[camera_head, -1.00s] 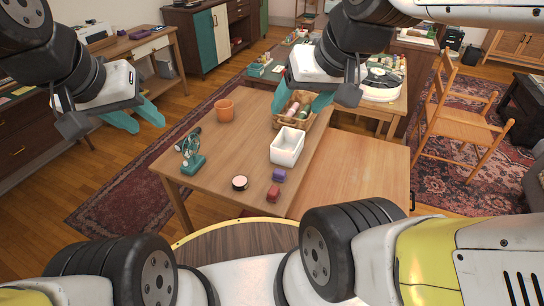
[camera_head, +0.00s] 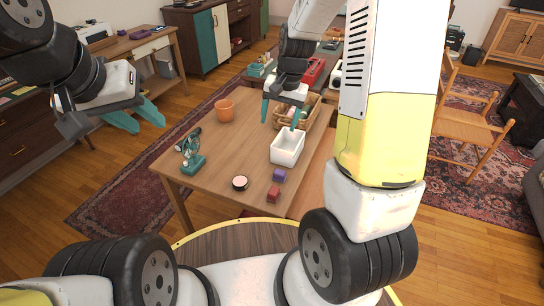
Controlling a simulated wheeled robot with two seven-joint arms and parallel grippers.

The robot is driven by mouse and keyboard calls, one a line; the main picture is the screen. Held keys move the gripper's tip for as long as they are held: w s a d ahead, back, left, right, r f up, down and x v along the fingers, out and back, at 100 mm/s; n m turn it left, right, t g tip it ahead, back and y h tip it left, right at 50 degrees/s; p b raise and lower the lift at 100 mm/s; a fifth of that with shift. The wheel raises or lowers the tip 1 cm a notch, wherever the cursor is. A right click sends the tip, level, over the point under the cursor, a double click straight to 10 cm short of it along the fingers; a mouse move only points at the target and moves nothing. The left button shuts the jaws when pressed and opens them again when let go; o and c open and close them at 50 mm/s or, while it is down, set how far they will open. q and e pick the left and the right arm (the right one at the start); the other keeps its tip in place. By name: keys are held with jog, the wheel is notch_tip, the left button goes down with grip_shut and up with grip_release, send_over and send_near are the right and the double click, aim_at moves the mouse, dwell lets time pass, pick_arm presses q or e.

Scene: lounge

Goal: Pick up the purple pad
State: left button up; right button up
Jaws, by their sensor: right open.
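The purple pad (camera_head: 279,176) is a small block lying on the wooden table near its front edge, just behind a red block (camera_head: 273,194). My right gripper (camera_head: 281,122) is open, with its teal fingers pointing down. In the picture it is above the pad, near the white bin and the wicker basket, and nothing shows between its fingers. My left gripper (camera_head: 140,116) hangs at the left, off the table's left side, with its teal fingers apart and empty.
A white bin (camera_head: 287,147) stands behind the pad, with a wicker basket (camera_head: 314,121) of items behind it. A round pink-topped tin (camera_head: 240,183), a teal stand (camera_head: 193,165) and a terracotta pot (camera_head: 224,111) stand on the table (camera_head: 228,150). The table's middle is clear.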

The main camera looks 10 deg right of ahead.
jog(key=m+g+h, duration=0.1)
jog(key=g, duration=0.1)
send_over(280, 171)
notch_tip(280, 171, down, 12)
jog(key=f, duration=0.1)
jog(key=shift+m, duration=0.5)
notch_tip(280, 171, down, 13)
jog(key=shift+w+r, duration=0.1)
grip_shut()
jog(key=shift+r, duration=0.45)
jog(key=r, duration=0.1)
jog(key=s+r, duration=0.1)
jog(key=r, duration=0.1)
jog(key=shift+a, duration=0.15)
jog(key=s+a, duration=0.1)
jog(key=s, duration=0.3)
jog(key=s+a, duration=0.1)
jog(key=s, duration=0.4)
jog(key=s+a+r, duration=0.1)
jog(key=s+a, duration=0.1)
jog(key=s, duration=0.3)
jog(key=shift+s, duration=0.25)
